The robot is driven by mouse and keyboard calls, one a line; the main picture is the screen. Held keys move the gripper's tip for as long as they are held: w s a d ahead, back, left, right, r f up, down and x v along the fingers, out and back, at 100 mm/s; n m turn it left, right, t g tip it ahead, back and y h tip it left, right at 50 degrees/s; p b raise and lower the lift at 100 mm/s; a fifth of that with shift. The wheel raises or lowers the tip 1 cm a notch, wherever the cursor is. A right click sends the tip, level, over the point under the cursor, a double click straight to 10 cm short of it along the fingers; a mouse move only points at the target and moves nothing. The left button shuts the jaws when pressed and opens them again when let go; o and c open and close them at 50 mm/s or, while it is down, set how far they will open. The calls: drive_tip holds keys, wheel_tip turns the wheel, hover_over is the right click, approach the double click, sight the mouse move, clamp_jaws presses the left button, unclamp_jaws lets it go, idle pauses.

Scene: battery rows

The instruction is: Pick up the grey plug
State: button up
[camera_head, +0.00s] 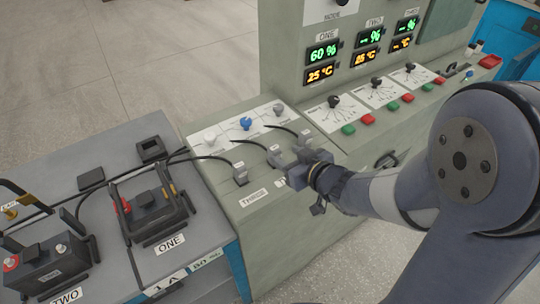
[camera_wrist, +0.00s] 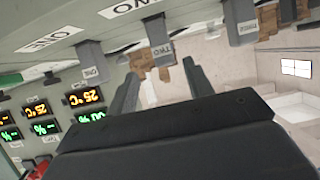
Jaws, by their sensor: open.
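Several grey plugs with black cables sit in a row on the sloped console. In the head view one plug (camera_head: 240,173) stands at the left above the label THREE, and a second plug (camera_head: 275,156) is right beside my gripper (camera_head: 303,183). A third (camera_head: 304,138) stands farther right, behind my gripper. In the wrist view, which is turned over, my gripper (camera_wrist: 160,80) is open. The plug marked TWO (camera_wrist: 158,42) lies ahead, between its two fingers. The plug by ONE (camera_wrist: 92,63) and the plug by THREE (camera_wrist: 240,22) are outside the fingers. Nothing is visibly held.
Dials, buttons and lit displays (camera_head: 322,52) are to the right. Batteries ONE (camera_head: 152,205) and TWO (camera_head: 45,262) stand on the grey bench at left. Cables run between bench and console.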

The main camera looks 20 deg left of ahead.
sight(275, 149)
drive_tip(key=x, duration=0.3)
drive_tip(key=shift+w+a+r, duration=0.1)
drive_tip(key=shift+a+r, duration=0.05)
drive_tip(key=shift+a, duration=0.35)
drive_tip(key=x, duration=0.4)
drive_tip(key=shift+a+r, duration=0.1)
clamp_jaws()
